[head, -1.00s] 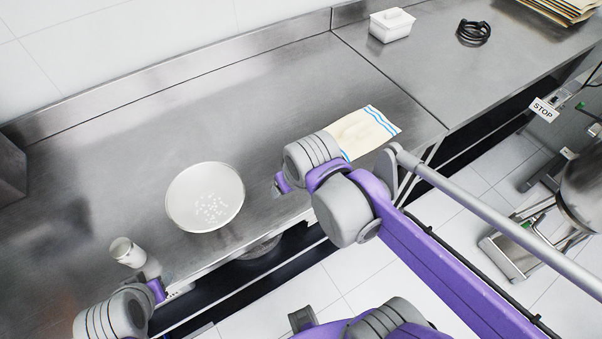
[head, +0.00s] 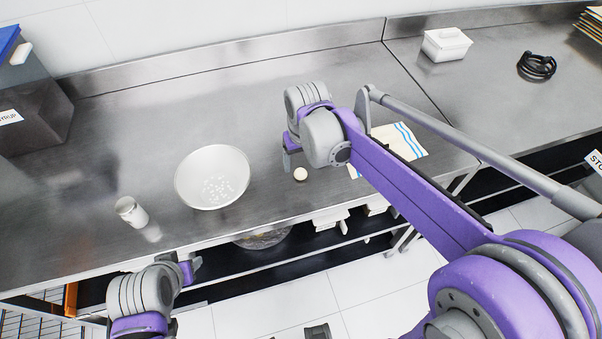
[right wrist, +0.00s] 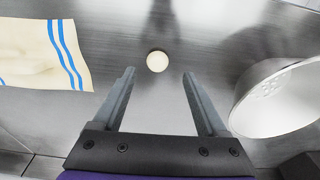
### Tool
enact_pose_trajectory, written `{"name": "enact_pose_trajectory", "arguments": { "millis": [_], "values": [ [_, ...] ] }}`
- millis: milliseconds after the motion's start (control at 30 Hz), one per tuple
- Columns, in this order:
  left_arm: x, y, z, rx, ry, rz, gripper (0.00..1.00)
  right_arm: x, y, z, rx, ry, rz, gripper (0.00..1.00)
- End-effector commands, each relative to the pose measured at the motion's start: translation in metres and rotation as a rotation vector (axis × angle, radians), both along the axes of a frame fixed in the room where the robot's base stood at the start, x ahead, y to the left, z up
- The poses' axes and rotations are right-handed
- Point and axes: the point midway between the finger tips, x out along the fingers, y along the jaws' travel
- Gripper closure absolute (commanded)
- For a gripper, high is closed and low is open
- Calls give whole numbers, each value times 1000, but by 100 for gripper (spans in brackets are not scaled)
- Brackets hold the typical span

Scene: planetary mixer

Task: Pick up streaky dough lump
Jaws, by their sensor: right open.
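A small pale round dough lump (head: 300,174) sits on the steel counter, right of the white bowl. It also shows in the right wrist view (right wrist: 157,61), just beyond and between the fingertips; streaks are too fine to make out. My right gripper (head: 289,158) is above the counter close to the lump, partly hidden by its own wrist in the head view. In the right wrist view the gripper (right wrist: 159,74) is open, with nothing between its fingers. My left gripper (head: 190,268) is low at the counter's front edge; its jaws cannot be made out.
A white bowl (head: 212,178) with small white bits stands left of the lump; it also shows in the right wrist view (right wrist: 280,98). A white cup (head: 131,211) is farther left. A blue-striped cloth (head: 408,141) lies to the right. Bare counter surrounds the lump.

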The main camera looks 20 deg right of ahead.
Motion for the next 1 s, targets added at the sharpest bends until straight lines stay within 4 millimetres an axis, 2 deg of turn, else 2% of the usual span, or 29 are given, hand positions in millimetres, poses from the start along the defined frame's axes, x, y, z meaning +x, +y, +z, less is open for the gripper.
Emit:
{"name": "enact_pose_trajectory", "arguments": {
  "millis": [167, 433, 733, 767, 1000],
  "values": [
    [0, 0, 0, 0, 0, 0, 50, 4, -1, -13, 0, -1, -1, 25],
    [0, 0, 1, 0, -1, 0, 50, 15, -2, -50, 0, -1, -1, 25],
    [0, 0, 1, 0, 0, 0, 50, 15, -2, -55, 0, -1, 0, 25],
    [0, 0, 1, 0, 0, 0, 50, 15, -2, -55, 0, -1, 0, 29],
    [0, 0, 1, 0, -1, 0, 50, 15, -2, -55, 0, -1, 0, 72]
  ]
}}
